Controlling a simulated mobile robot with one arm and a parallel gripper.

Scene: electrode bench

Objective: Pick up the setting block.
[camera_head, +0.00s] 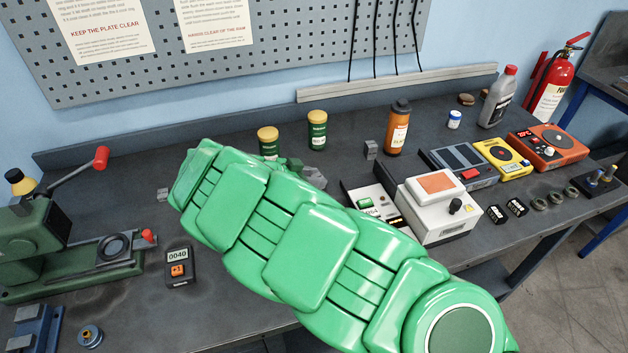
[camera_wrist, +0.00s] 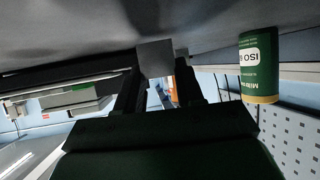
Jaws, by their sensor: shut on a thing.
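A plain grey block (camera_wrist: 155,55) is between the fingertips of my gripper (camera_wrist: 160,74) in the wrist view, and the jaws are shut on it. It appears to be the setting block. The wrist picture is upside down, with the dark bench top along its upper part. I cannot tell whether the block touches the bench. In the head view my green arm reaches across the bench and hides most of the gripper and the held block.
Green jars with yellow lids stand behind my arm, one (camera_head: 317,130) clear in the head view; one jar (camera_wrist: 259,68) is close beside the gripper. A small grey block (camera_head: 371,149) and an orange bottle (camera_head: 397,128) stand further right. A white device (camera_head: 437,208) is right of my arm.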

